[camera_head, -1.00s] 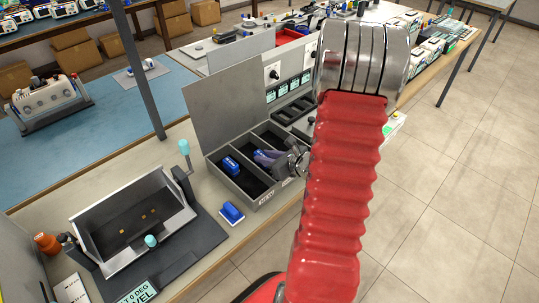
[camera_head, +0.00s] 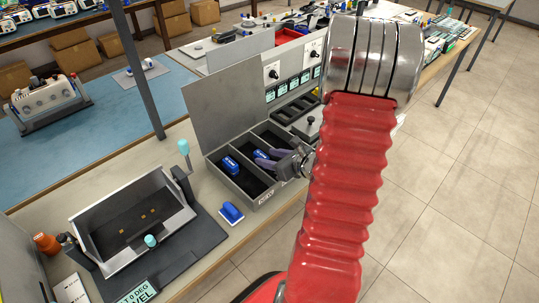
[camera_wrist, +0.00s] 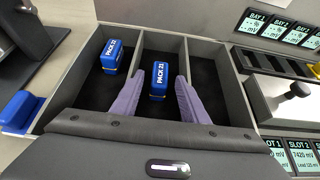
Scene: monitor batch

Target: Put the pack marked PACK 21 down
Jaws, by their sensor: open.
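The blue pack marked PACK 21 (camera_wrist: 159,78) stands on the dark floor of the middle compartment of the grey divided box (camera_wrist: 81,79). In the head view the pack (camera_head: 259,154) shows beside my purple fingers. My gripper (camera_wrist: 158,84) is open, with one finger on each side of the pack. A gap shows at the right finger; I cannot tell whether the left finger touches the pack. The fingers reach down into the middle compartment. In the head view my gripper (camera_head: 268,158) comes in from the right.
Another blue pack (camera_wrist: 112,56) is in the left compartment; the right compartment looks empty. Low dividers separate them. A blue object (camera_head: 231,212) lies outside the box's front left. The raised grey lid (camera_head: 222,105) stands behind. A knobbed grey block (camera_wrist: 290,98) stands right.

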